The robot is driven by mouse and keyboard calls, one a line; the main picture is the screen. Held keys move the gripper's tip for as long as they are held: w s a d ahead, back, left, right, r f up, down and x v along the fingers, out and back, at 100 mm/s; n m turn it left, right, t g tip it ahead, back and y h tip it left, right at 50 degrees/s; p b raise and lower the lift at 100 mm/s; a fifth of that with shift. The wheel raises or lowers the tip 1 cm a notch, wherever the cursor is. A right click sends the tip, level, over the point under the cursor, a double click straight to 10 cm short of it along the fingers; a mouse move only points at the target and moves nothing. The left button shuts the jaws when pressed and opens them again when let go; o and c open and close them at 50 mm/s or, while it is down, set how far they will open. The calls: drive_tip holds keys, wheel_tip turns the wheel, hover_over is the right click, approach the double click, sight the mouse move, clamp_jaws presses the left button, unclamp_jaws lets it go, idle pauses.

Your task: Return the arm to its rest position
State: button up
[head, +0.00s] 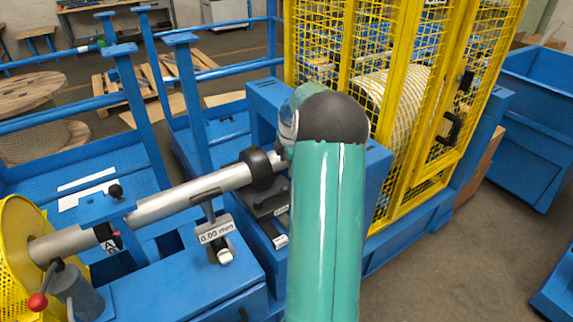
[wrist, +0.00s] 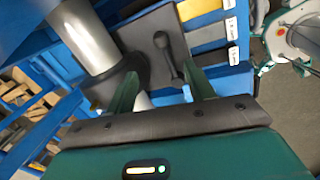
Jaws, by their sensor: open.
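My arm (head: 325,220) shows in the head view as a teal link with a dark rounded joint, raised in front of the machine. It hides my gripper in that view. In the wrist view my gripper (wrist: 163,88) shows two dark green fingers spread apart, with no object held between them. Beyond the fingers are a grey shaft (wrist: 85,38) and a dark tray section with a dark knobbed handle (wrist: 165,50). The fingers appear close to the shaft's end; I cannot tell whether they touch anything.
The silver shaft (head: 190,192) with a black collar (head: 258,170) lies left of my arm. A 0.00 mm gauge (head: 215,231) stands below it. A yellow mesh guard (head: 425,120) rises behind and right. Blue bins (head: 530,130) stand at far right, with open floor before them.

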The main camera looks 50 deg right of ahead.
idle(0.3)
drive_tip(key=a+r+m, duration=0.2)
drive_tip(key=a+r, duration=0.3)
drive_tip(key=a, duration=0.4)
drive_tip(key=a+r+m+t, duration=0.1)
drive_tip(key=a+r, duration=0.4)
drive_tip(key=a, duration=0.3)
drive_tip(key=a+r+m, duration=0.2)
drive_tip(key=a+r, duration=0.4)
drive_tip(key=a, duration=0.3)
drive_tip(key=s+a+r+m+t+y, duration=0.1)
drive_tip(key=s+a+m, duration=0.6)
drive_tip(key=s+a, duration=1)
drive_tip(key=a+t, duration=0.1)
drive_tip(key=a, duration=0.3)
drive_tip(key=shift+r+t, duration=0.3)
drive_tip(key=shift+r, duration=0.05)
drive_tip(key=shift+s+a, duration=0.1)
drive_tip(key=shift+c, duration=0.2)
drive_tip(key=c, duration=0.3)
